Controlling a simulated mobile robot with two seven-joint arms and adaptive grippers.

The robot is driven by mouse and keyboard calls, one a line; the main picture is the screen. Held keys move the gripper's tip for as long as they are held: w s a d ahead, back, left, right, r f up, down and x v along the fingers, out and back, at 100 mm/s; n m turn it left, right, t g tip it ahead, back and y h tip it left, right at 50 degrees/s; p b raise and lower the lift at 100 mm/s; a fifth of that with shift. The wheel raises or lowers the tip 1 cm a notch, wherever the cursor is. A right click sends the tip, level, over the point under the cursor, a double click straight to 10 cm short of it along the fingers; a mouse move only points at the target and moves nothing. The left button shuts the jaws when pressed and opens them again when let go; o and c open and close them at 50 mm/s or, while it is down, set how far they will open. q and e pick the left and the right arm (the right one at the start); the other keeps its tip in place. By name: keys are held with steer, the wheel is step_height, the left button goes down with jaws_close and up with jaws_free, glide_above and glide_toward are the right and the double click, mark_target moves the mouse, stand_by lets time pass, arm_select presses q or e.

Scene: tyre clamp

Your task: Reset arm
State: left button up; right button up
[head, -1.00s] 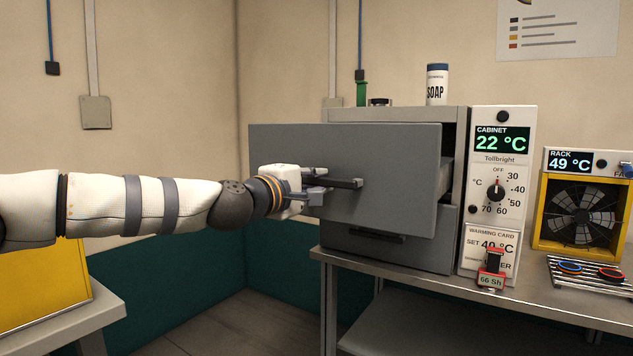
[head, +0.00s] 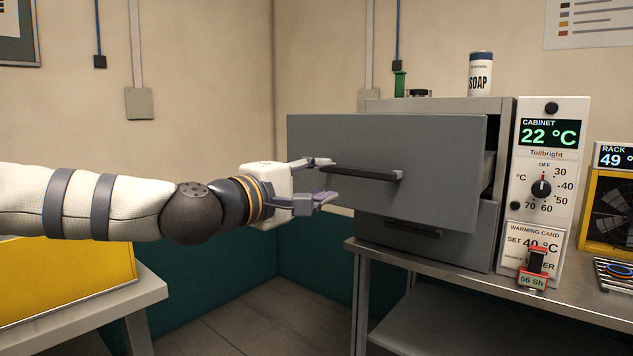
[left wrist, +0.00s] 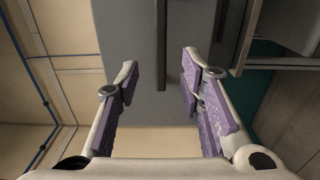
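My left gripper (head: 328,180) is open and empty, just left of the handle of the pulled-out upper drawer. The dark bar handle (head: 362,173) sits on the grey drawer front (head: 440,145). In the left wrist view, the purple-padded fingers (left wrist: 160,78) are spread wide and the handle (left wrist: 160,40) lies ahead, roughly between the fingertips. The grey cabinet (head: 440,104) stands on a metal table, its lower drawer (head: 430,240) shut. My right gripper is not in view.
The cabinet's control panel (head: 548,150) reads 22 °C. A soap can (head: 480,75) and a green bottle (head: 399,84) stand on top. A yellow fan unit (head: 607,210) is at the right. A side table (head: 140,300) with a yellow box (head: 70,280) is at the left.

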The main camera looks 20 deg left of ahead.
arm_select(q)
steer(key=shift+s+a, duration=0.1)
steer(key=shift+s, duration=0.2)
steer(key=s+d+f+m+g+p, duration=0.1)
steer(key=s+d+f+m+g, duration=0.15)
steer(key=f, duration=0.95)
steer(key=s+d+f+m+g, duration=0.2)
steer(key=s+d+f+g, duration=0.2)
steer(key=f, duration=0.9)
steer(key=s+f+m+g+y, duration=0.2)
steer(key=s+f+g, duration=0.2)
steer(key=s+f, duration=0.8)
steer(key=s+a+f+m+g+y+p, duration=0.1)
steer(key=s+a+f+m+g, duration=0.2)
steer(key=s+f, duration=0.75)
steer(key=s+a+m+g+y, duration=0.1)
steer(key=s+a+m+g, duration=0.1)
steer(key=s, duration=0.9)
steer(key=s+a+f+m+g+y+p, duration=0.1)
steer(key=s+a+g, duration=0.3)
steer(key=s, duration=0.8)
steer(key=shift+s+a+f+m+y, duration=0.3)
steer(key=shift+a+m+y, duration=0.2)
steer(key=shift+m+y, duration=0.1)
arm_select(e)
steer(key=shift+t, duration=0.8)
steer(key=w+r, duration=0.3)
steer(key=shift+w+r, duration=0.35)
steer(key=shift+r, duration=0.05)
